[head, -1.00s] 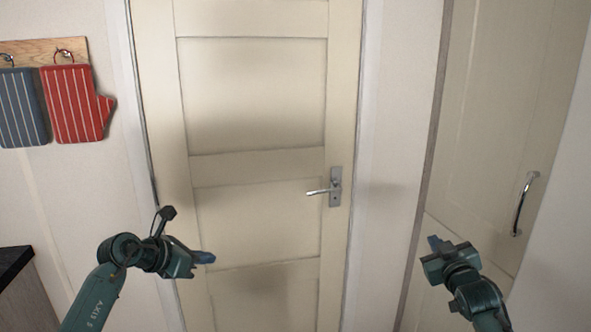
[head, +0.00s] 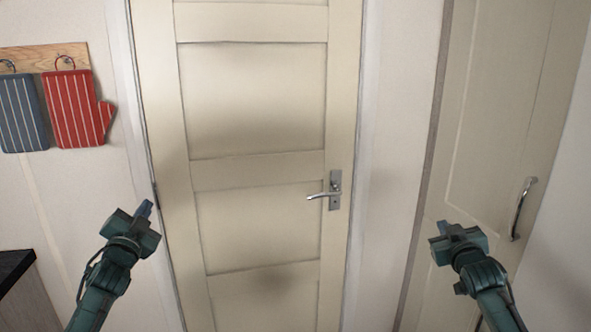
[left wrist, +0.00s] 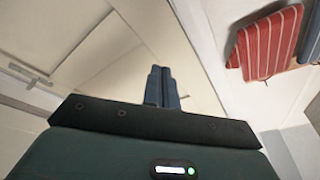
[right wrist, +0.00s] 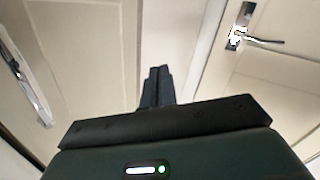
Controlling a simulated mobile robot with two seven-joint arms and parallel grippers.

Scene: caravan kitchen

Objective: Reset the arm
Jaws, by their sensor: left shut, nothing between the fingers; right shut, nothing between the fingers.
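My left gripper (head: 145,208) is at the lower left in the head view, in front of the left edge of the cream door (head: 255,215). Its blue fingers are together and empty, as the left wrist view (left wrist: 162,85) shows. My right gripper (head: 439,227) is at the lower right, in front of the cream cupboard door (head: 500,110). Its fingers are also together and empty in the right wrist view (right wrist: 157,85). Both grippers point upward and away from me, clear of any object.
The cream door is shut and has a metal lever handle (head: 325,195). The cupboard door has a chrome bar handle (head: 522,208) just right of my right gripper. A dark counter (head: 14,268) is at lower left.

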